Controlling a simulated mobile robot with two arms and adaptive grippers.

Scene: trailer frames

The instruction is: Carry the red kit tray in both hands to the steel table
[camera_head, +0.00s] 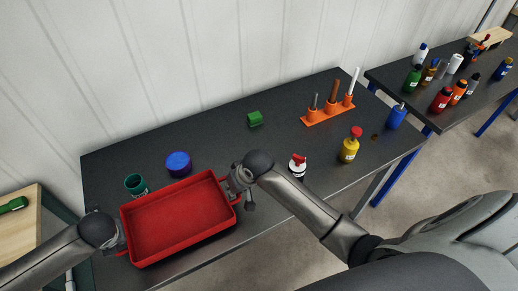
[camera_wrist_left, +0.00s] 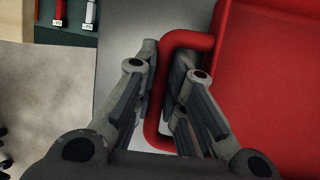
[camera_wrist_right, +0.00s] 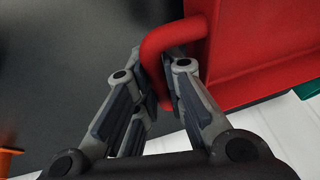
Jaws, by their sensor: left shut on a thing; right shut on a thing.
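The red kit tray (camera_head: 178,219) is empty and sits at the front left of a dark-topped table (camera_head: 225,150). I cannot tell whether it rests on the table or is just above it. My left gripper (camera_head: 118,243) is shut on the handle at the tray's left end; the left wrist view shows the fingers (camera_wrist_left: 165,95) on both sides of the red handle (camera_wrist_left: 185,40). My right gripper (camera_head: 238,185) is shut on the handle at the right end; the right wrist view shows its fingers (camera_wrist_right: 158,90) around that handle (camera_wrist_right: 170,36).
Close behind the tray are a green cup (camera_head: 136,185) and a blue round container (camera_head: 178,163). A green block (camera_head: 255,118), an orange tool rack (camera_head: 328,112), a white bottle (camera_head: 298,166) and a yellow bottle (camera_head: 349,149) stand farther right. A second dark table (camera_head: 400,78) with several bottles is at upper right.

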